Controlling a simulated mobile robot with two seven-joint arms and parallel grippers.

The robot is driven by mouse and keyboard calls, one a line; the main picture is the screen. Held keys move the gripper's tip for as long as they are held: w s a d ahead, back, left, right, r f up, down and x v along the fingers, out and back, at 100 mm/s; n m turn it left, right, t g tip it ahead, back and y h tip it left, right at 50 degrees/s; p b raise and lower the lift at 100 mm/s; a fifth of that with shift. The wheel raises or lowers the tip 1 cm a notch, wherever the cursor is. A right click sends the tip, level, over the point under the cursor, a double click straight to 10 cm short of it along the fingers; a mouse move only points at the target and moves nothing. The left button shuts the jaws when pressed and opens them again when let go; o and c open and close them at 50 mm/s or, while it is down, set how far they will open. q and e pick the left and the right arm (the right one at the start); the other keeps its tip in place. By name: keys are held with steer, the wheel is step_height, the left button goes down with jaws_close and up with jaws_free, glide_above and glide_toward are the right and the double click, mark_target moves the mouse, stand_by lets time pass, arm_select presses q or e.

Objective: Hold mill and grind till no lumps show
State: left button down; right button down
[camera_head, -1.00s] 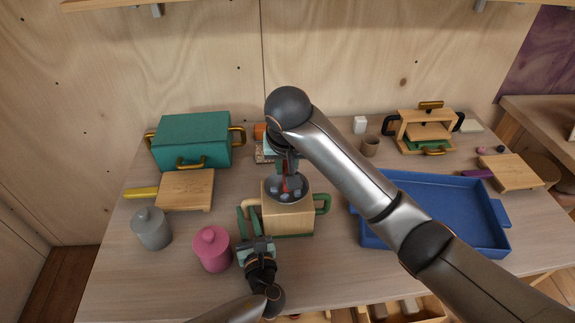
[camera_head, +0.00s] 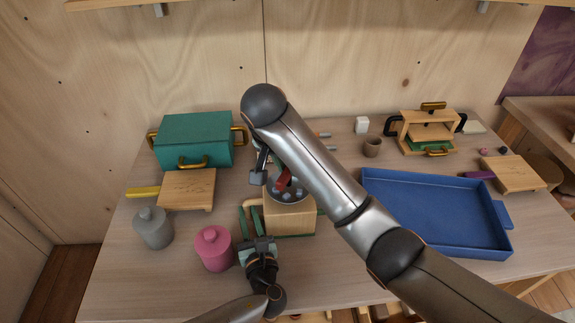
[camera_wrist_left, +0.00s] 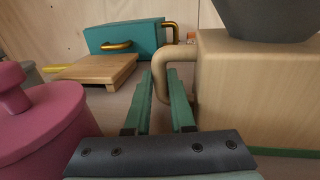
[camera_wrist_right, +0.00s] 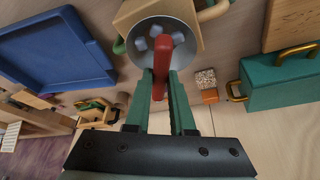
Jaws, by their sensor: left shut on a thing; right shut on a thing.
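The mill is a wooden block (camera_head: 290,219) with a dark grey bowl (camera_head: 291,196) on top and a handle on its left side. In the right wrist view several pale lumps (camera_wrist_right: 160,43) show in the bowl. My left gripper (camera_head: 250,222) is at the mill's left side, its green fingers shut on the tan handle (camera_wrist_left: 160,80). My right gripper (camera_wrist_right: 162,85) is above the bowl, shut on the red crank handle (camera_wrist_right: 162,60). In the head view the red handle (camera_head: 284,180) leans over the bowl, and my right arm hides part of the mill's right side.
A pink jar (camera_head: 214,250) and a grey jar (camera_head: 154,229) stand left of my left gripper. A wooden board (camera_head: 187,190) and a teal box (camera_head: 194,139) lie behind them. A blue tray (camera_head: 435,212) is on the right, partly behind my right arm.

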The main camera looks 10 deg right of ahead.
steer(key=c, duration=0.8)
jaws_free()
steer(key=shift+o, duration=0.2)
